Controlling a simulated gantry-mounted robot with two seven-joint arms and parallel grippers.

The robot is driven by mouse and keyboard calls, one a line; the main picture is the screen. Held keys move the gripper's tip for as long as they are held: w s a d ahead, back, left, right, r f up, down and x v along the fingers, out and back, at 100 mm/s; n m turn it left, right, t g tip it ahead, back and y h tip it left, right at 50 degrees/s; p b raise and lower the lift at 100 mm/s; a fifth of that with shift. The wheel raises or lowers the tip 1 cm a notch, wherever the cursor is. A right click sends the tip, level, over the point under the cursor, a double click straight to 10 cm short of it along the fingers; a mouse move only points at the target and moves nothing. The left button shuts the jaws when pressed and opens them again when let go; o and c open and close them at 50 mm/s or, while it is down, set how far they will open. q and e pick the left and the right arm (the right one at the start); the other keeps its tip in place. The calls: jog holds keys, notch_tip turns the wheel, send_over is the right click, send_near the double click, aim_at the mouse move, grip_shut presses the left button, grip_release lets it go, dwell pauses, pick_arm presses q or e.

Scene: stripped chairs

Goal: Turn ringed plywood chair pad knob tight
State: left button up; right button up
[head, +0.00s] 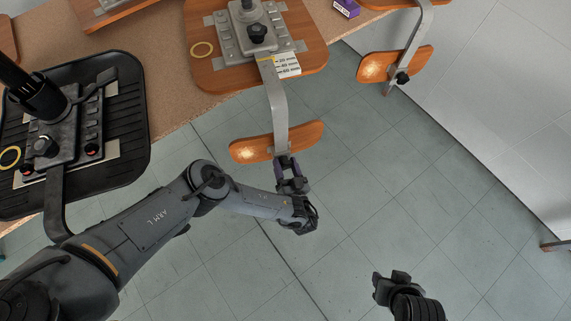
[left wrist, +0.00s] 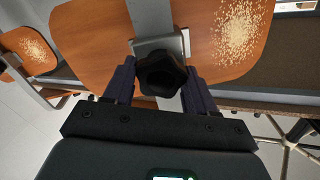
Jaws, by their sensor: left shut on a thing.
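The plywood chair seat (head: 310,62) with a yellow ring (head: 202,50) lies underside up on the bench in the head view. A grey metal bar (head: 277,105) runs from it to its orange plywood pad (head: 250,150), which hangs past the bench edge. The pad (left wrist: 85,45) fills much of the left wrist view. Its black lobed knob (left wrist: 162,74) sits between the purple fingers of my left gripper (head: 289,166), which is shut on it. The knob is hidden in the head view. My right gripper (head: 391,283) is at the bottom right, away from the chairs; its opening is unclear.
A black chair seat (head: 130,150) with another yellow ring (head: 10,157) lies at the left, near my left arm. Another plywood pad (head: 378,66) with a black knob (head: 402,78) hangs at the upper right. A purple box (head: 346,7) is on the bench. The tiled floor (head: 400,190) is clear.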

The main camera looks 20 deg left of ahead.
pick_arm(q)
jog(key=m+p, duration=0.1)
jog(key=m, duration=0.4)
jog(key=shift+d+m, duration=0.1)
jog(key=shift+m, duration=0.2)
jog(key=m+p, duration=0.1)
jog(key=m, duration=0.5)
jog(key=shift+f, duration=0.15)
jog(key=m, duration=0.6)
jog(key=shift+f+m, duration=0.15)
jog(key=shift+m, duration=0.15)
jog(key=m, duration=0.4)
jog(key=shift+f+p, duration=0.1)
jog(key=shift+p, duration=0.2)
jog(key=shift+m, duration=0.4)
jog(key=o, duration=1)
jog(key=shift+c, duration=0.2)
